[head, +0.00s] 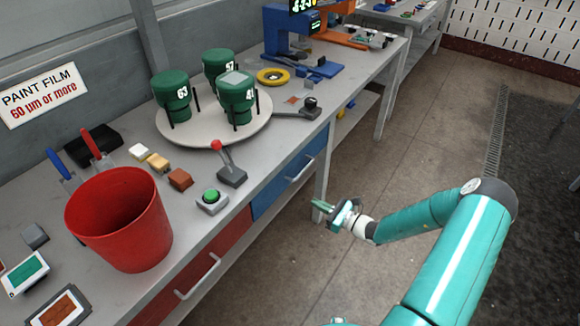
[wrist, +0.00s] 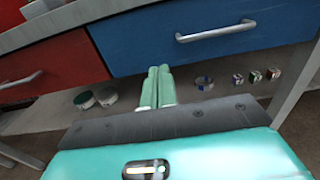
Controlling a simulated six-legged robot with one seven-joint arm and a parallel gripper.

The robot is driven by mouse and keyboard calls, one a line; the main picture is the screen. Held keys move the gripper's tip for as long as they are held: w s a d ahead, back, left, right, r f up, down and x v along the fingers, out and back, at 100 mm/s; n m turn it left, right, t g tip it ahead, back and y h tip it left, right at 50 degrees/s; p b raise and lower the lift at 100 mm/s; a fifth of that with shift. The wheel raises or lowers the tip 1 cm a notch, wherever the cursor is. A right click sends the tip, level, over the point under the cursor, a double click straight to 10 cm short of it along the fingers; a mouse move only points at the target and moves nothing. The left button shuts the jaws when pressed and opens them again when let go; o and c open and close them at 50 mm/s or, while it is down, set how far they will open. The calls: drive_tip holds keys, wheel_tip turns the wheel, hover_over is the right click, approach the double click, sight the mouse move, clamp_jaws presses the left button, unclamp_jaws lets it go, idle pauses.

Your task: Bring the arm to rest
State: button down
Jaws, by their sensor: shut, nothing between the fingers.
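My gripper (head: 322,208) is at the end of my teal arm, out over the floor in front of the bench and clear of it. In the wrist view my gripper (wrist: 158,88) has its two pale green fingers side by side, shut and empty. The fingers point toward the bench front, below the blue drawer (wrist: 190,35). Nothing is seen touching the gripper.
A grey bench (head: 228,238) runs along the left. On it stand a red bucket (head: 120,225), a round turntable (head: 205,128) with three green cylinders, a red-knobbed lever (head: 228,165) and a green button (head: 211,197). The floor (head: 400,130) right of the bench is open.

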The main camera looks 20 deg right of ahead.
drive_tip(key=shift+r, duration=0.1)
drive_tip(key=s+a+r+n+g+h, duration=0.1)
drive_tip(key=s+a+r+n+g, duration=0.45)
drive_tip(key=r+n, duration=0.3)
drive_tip(key=s+a+r+n+g+h, duration=0.1)
drive_tip(key=s+a+r+n+g, duration=0.3)
drive_tip(key=a+r+n+g, duration=0.4)
drive_tip(key=s+r+n+t+h, duration=0.5)
drive_tip(key=s+r+n+h, duration=0.4)
drive_tip(key=s+r, duration=0.8)
wheel_tip(320, 180, up, 3)
drive_tip(key=n, duration=0.3)
drive_tip(key=shift+s+a+r, duration=0.15)
drive_tip(key=shift+s, duration=0.05)
